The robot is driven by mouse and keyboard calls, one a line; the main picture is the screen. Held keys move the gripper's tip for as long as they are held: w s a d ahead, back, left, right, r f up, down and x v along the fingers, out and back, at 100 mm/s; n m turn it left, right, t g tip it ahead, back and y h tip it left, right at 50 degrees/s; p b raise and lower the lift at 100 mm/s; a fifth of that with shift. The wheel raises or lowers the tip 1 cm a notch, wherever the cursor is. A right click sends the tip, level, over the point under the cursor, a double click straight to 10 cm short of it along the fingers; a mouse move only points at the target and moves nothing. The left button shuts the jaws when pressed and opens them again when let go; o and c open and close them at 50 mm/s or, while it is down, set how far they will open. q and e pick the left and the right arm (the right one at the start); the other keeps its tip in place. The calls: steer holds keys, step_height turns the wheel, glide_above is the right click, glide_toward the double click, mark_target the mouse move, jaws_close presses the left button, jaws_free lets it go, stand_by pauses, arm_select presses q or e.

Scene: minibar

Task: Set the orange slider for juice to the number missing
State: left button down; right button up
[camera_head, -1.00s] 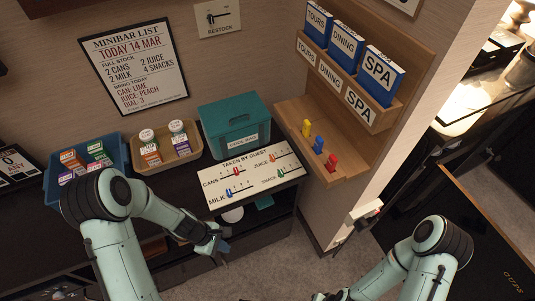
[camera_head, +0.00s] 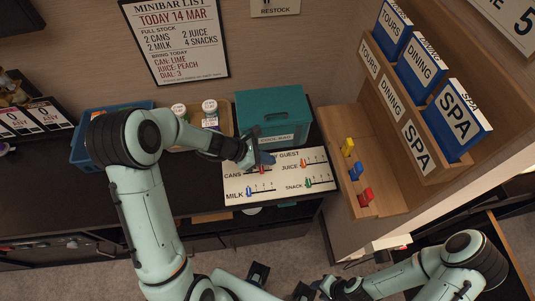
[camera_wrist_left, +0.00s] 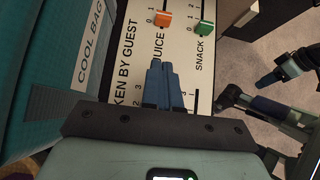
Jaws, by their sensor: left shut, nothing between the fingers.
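The dial board (camera_head: 275,186) lies on the counter with sliders labelled cans, juice, milk and snack. The orange juice slider (camera_head: 303,165) is near the low end of its track; in the left wrist view the orange slider (camera_wrist_left: 163,21) sits by the 0, with 1 above it. My left gripper (camera_head: 265,159) is shut and empty over the board's cans side, left of the orange slider. Its closed fingers (camera_wrist_left: 163,85) point toward the juice label and look apart from the slider. My right gripper (camera_head: 303,290) is low at the bottom edge, away from the board; its jaws are unclear.
The green snack slider (camera_head: 308,182), red cans slider (camera_head: 262,170) and blue milk slider (camera_head: 249,191) share the board. A teal cool bag (camera_head: 272,112) stands behind it. A tan tray (camera_head: 226,124) with bottles is left. The minibar list (camera_head: 176,40) reads 2 juice.

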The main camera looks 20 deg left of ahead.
mark_target(301, 164)
arm_select(q)
steer(key=x, duration=0.6)
steer(key=shift+f+b, duration=0.15)
steer(key=shift+b, duration=0.2)
steer(key=w+d, duration=0.2)
steer(key=shift+d+p, duration=0.35)
steer(key=shift+d, duration=0.05)
steer(key=shift+w+d, duration=0.25)
steer(key=shift+d, duration=0.05)
steer(key=w+d, duration=0.2)
steer(key=d, duration=0.2)
steer(key=shift+w+d, duration=0.2)
steer(key=shift+w, duration=0.2)
steer(key=shift+a, duration=0.1)
